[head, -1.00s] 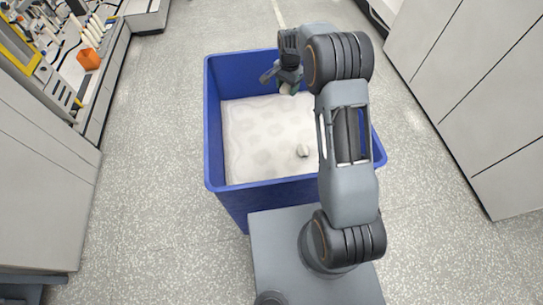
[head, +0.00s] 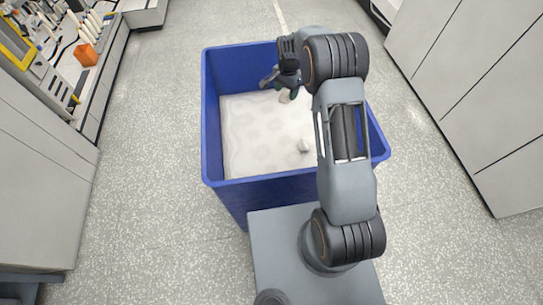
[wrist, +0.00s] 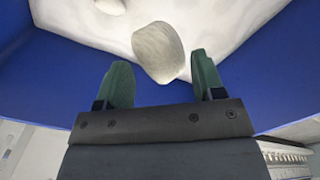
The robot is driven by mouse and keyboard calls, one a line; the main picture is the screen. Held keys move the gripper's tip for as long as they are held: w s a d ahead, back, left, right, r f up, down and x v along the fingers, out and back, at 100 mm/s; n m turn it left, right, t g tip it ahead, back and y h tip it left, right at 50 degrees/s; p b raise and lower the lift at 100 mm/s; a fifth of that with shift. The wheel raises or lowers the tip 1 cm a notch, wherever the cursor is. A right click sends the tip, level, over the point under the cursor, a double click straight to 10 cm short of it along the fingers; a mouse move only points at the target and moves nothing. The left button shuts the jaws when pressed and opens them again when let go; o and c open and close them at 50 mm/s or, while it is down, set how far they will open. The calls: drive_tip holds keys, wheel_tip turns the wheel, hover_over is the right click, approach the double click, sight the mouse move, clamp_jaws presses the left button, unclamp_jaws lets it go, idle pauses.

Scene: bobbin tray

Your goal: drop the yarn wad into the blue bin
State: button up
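The blue bin (head: 211,120) stands on the floor in front of me, its bottom covered by a whitish lining or heap. My gripper (head: 278,82) is over the far part of the bin, its fingers apart. The pale yarn wad (head: 285,97) is just below the fingers in the head view. In the wrist view the wad (wrist: 158,50) shows beyond the two green fingertips, with gaps on both sides, apart from them. I cannot tell whether it rests on the lining. Part of the bin's right side is hidden by my arm.
Another small pale lump (head: 303,146) lies on the lining near the bin's front wall. Grey cabinets (head: 480,90) stand at the right. A bench with bobbins and an orange box (head: 87,55) is at the far left. Floor on both sides is clear.

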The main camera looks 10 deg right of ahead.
drive_tip(key=o, duration=0.4)
drive_tip(key=shift+c, duration=0.2)
wheel_tip(320, 180, up, 14)
drive_tip(key=b, duration=0.1)
drive_tip(key=shift+f, duration=0.1)
idle(0.7)
